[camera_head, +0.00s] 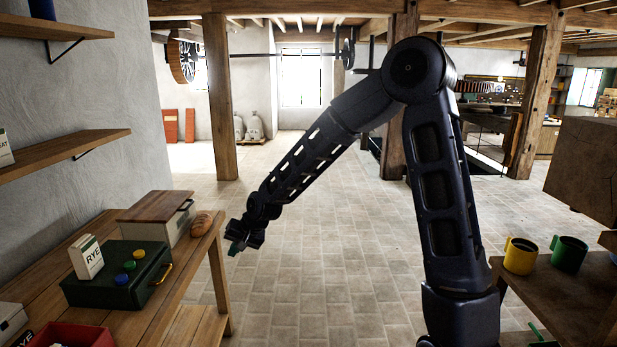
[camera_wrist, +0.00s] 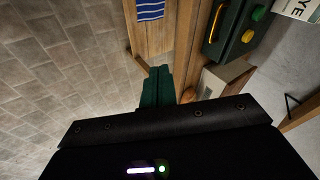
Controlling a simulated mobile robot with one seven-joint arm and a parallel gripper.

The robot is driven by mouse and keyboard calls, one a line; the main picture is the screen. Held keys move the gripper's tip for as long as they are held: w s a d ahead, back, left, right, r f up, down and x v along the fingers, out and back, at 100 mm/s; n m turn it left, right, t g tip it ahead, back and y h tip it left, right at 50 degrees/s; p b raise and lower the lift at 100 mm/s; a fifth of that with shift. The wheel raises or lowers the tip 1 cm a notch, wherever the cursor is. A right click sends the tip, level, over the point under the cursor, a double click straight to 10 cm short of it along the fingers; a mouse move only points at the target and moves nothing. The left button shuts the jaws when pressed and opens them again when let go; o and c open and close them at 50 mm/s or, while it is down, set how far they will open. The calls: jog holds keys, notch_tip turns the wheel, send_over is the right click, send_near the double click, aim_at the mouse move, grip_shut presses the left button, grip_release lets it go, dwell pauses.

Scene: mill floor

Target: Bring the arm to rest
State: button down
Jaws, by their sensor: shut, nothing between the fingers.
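My arm reaches up from the lower right of the head view, bends at a high elbow and slopes down to the left. My gripper (camera_head: 236,248) hangs just right of the left table's (camera_head: 185,268) edge, with floor tiles behind it. In the wrist view the green fingers (camera_wrist: 157,88) are together with nothing between them. They appear apart from the table and the things on it.
The left table bears a bread loaf (camera_head: 201,223), a wood-lidded box (camera_head: 153,229), a dark green case (camera_head: 115,292), a RYE carton (camera_head: 87,258) and a red crate (camera_head: 88,337). A yellow mug (camera_head: 519,257) and green mug (camera_head: 568,255) stand right. The middle floor (camera_head: 330,235) is clear.

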jog(key=d+r+t+h, duration=0.1)
jog(key=d+r, duration=0.3)
jog(key=d, duration=0.6)
jog(key=d+r+t+h, duration=0.15)
jog(key=d+r, duration=0.35)
jog(key=d, duration=0.5)
jog(key=d+r+h, duration=0.2)
jog(key=d+r, duration=0.2)
jog(key=d, duration=0.5)
jog(key=s+d+r+m+h, duration=0.1)
jog(key=s+d+r, duration=0.2)
jog(key=s+d, duration=0.5)
jog(key=s+d+r+m+h, duration=0.1)
jog(key=s+d+r, duration=0.2)
jog(key=s+d, duration=0.5)
jog(key=d, duration=0.6)
jog(key=shift+d, duration=0.15)
jog(key=shift+s+r, duration=0.1)
